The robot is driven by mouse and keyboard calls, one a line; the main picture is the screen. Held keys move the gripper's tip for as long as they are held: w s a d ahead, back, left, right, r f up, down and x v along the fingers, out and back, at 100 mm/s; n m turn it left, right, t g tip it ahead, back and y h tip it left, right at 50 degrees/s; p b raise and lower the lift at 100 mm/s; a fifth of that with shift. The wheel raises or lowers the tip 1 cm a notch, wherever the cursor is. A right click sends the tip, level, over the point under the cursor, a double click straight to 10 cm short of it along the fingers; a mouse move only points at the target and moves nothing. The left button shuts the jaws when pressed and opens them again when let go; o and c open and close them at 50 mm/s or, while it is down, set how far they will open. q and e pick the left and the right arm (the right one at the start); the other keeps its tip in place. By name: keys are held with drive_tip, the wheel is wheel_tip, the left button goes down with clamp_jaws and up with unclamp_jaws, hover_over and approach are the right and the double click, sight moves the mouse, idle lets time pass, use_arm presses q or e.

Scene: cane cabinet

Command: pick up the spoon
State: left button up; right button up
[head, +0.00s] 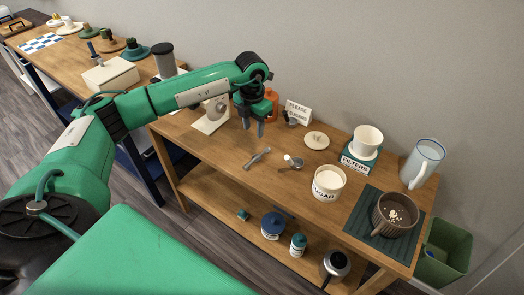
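A small grey metal utensil (257,158), which looks like the spoon, lies on the wooden table a little in from its front edge. A second small metal piece with a pale round top (293,162) lies just right of it; its exact shape is too small to tell. My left gripper (253,128) points down above the table, up and behind the grey utensil in the picture. Its two dark fingers are apart with nothing between them. It does not touch the utensil. My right gripper is not in view.
A sugar jar (328,184), a round lid (316,140), a filters box (361,155) with a cup and a glass pitcher (422,165) stand to the right. An orange bottle (271,103) and a sign (298,112) stand behind my gripper.

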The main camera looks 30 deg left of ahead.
use_arm(q)
drive_tip(key=p, duration=0.2)
hover_over(255, 157)
drive_tip(key=f, duration=0.7)
drive_tip(key=shift+s+f, duration=0.2)
drive_tip(key=shift+f, duration=0.35)
drive_tip(key=shift+f+p, duration=0.4)
drive_tip(key=shift+f, duration=0.2)
wheel_tip(255, 157, down, 4)
drive_tip(key=shift+w+r+p, duration=0.1)
drive_tip(key=shift+r+p, duration=0.1)
drive_tip(key=shift+p, duration=0.5)
drive_tip(key=shift+d+f, duration=0.1)
drive_tip(key=shift+f, duration=0.15)
clamp_jaws()
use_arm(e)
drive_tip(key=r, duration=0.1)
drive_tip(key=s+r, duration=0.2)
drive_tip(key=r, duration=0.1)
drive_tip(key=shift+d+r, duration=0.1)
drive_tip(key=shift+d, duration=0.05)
